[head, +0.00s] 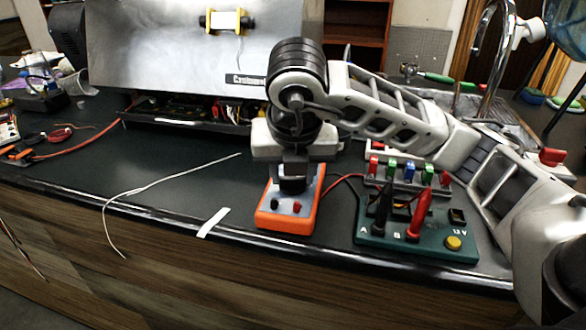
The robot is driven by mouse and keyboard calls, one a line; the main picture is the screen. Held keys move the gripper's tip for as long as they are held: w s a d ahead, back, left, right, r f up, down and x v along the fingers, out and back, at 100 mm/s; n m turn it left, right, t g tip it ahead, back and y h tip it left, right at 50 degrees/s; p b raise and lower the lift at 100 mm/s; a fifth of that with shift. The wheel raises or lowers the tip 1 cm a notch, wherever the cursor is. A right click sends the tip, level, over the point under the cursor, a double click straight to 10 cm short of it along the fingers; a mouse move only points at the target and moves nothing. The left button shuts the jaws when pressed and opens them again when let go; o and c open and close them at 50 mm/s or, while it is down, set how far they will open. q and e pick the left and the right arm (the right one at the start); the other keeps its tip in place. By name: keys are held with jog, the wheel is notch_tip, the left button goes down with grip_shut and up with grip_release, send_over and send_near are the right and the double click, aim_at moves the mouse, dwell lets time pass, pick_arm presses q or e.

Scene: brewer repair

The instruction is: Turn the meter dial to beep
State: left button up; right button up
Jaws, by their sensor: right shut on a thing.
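The orange multimeter (286,221) lies on the dark counter near its front edge, with a black and a red socket at its near end. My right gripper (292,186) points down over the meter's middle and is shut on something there. The dial and the meter's far part are hidden under the gripper, so the dial's setting cannot be read. What shows between the fingers is dark and fits the place of the dial. My left gripper does not show in this view.
A green test board (415,240) with black and red probes stands right of the meter. A rack of coloured clips (410,173) is behind it. The steel brewer (190,60) stands at the back left. A white wire (150,186) and a white strip (214,222) lie left of the meter.

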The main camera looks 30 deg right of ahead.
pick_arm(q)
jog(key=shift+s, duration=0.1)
pick_arm(e)
jog(key=o, duration=1)
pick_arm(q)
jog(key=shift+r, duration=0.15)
pick_arm(e)
jog(key=shift+r, duration=0.1)
jog(key=shift+s+r, duration=0.1)
jog(key=shift+r, duration=0.3)
pick_arm(q)
jog(key=p, duration=0.2)
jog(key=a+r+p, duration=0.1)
jog(key=p, duration=0.2)
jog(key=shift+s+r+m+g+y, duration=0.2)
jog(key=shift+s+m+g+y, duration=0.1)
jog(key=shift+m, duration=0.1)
pick_arm(e)
jog(key=v, duration=1.5)
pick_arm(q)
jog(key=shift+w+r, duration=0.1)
pick_arm(e)
jog(key=shift+s+f, duration=0.1)
